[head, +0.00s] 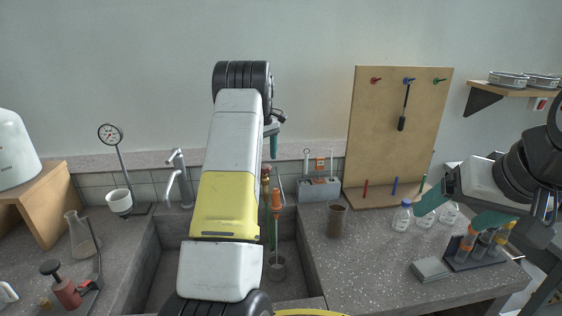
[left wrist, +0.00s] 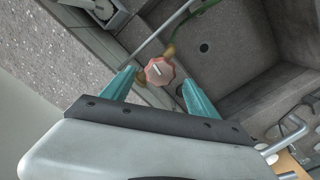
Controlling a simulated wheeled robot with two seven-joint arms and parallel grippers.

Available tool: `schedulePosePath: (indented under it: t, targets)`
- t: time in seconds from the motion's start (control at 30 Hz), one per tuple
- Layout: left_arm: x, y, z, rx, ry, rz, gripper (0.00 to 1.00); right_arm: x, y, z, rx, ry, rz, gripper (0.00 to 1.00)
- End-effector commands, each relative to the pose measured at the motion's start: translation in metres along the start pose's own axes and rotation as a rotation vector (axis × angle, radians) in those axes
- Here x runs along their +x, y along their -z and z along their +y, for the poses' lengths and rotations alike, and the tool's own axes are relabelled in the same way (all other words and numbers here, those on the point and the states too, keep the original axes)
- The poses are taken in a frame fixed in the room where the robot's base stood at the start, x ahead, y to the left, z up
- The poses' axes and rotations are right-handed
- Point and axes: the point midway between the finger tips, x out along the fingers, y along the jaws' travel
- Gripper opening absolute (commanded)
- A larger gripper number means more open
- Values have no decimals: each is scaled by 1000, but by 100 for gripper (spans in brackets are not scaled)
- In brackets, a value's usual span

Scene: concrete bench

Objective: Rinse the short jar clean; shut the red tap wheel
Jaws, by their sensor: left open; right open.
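My left gripper (head: 272,143) is over the back of the sink, mostly hidden by my arm. In the left wrist view, its open teal fingers (left wrist: 155,95) lie either side of the red tap wheel (left wrist: 160,71), with no clear contact. A brown jar (head: 338,220) stands on the right bench. I cannot tell which is the short jar. My right gripper (head: 452,213) is open and empty.
The sink (head: 304,265) lies between two bench parts. A grey caddy (head: 319,190) and a pegboard (head: 390,125) stand behind. Bottles and a tube rack (head: 480,258) are near my right gripper. A metal faucet (head: 176,175) stands left. Bench beside the brown jar is clear.

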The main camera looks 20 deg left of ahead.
Motion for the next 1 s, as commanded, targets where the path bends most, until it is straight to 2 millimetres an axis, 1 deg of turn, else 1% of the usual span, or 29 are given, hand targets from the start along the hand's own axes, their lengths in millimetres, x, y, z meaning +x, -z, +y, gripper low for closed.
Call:
schedulePosePath:
  t: [0.03, 0.1, 0.2, 0.3, 0.43, 1.0]
  targets:
    - [-10, 1, 1, 0, -3, 2, 68, 0, 0, 0, 0, 0, 0, 84]
    - [-22, 0, 1, 0, -2, 2, 68, 0, 0, 0, 0, 0, 0, 84]
    - [-36, 0, 1, 0, -1, 1, 68, 0, 0, 0, 0, 0, 0, 84]
    - [-45, 0, 0, 0, -1, 1, 68, 0, 0, 0, 0, 0, 0, 84]
    - [-48, 0, 0, 0, 0, 0, 68, 0, 0, 0, 0, 0, 0, 84]
    - [-48, 0, 0, 0, 1, 0, 68, 0, 0, 0, 0, 0, 0, 84]
